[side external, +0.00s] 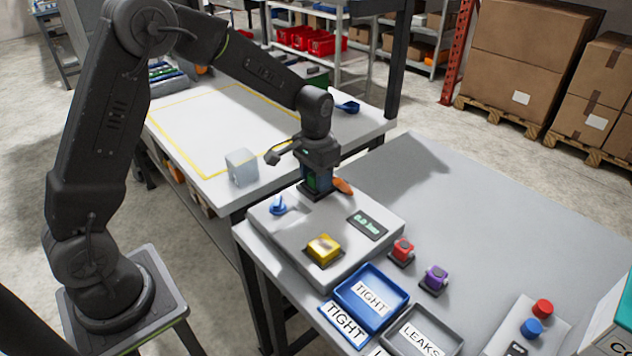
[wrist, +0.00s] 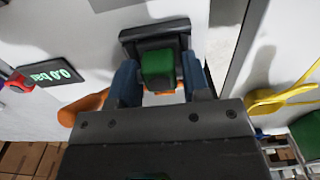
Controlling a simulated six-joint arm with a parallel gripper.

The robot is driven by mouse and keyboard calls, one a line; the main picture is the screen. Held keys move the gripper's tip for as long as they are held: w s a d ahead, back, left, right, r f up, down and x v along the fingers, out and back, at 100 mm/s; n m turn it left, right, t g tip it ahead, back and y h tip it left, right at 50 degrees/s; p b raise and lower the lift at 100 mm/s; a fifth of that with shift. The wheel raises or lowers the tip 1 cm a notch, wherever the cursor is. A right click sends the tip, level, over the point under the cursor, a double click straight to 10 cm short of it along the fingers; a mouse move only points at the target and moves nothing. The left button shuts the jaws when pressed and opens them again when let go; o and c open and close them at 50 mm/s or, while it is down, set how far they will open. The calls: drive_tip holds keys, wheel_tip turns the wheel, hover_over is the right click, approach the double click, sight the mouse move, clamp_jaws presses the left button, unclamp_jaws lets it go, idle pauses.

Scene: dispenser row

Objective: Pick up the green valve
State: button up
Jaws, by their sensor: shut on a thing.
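The green valve (wrist: 158,68) is a small block between the two fingers in the wrist view. My gripper (wrist: 156,84) is shut on it, with one blue-grey finger on each side. A dark square base (wrist: 128,36) shows behind the valve. In the side view my gripper (side external: 318,176) points down at the back of a raised grey platform (side external: 296,262). A bit of green shows between the fingers there, just above the dark base. The fingers partly hide the valve, and I cannot tell whether it rests in the base.
The platform also bears a yellow valve (side external: 324,247), a blue part (side external: 278,207) and a display (side external: 367,225). An orange part (side external: 343,186) is close beside my gripper. Red (side external: 402,249) and purple (side external: 435,277) valves and a blue TIGHT tray (side external: 347,284) stand in front. The table's back right is clear.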

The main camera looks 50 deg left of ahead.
drive_tip(key=c, duration=0.3)
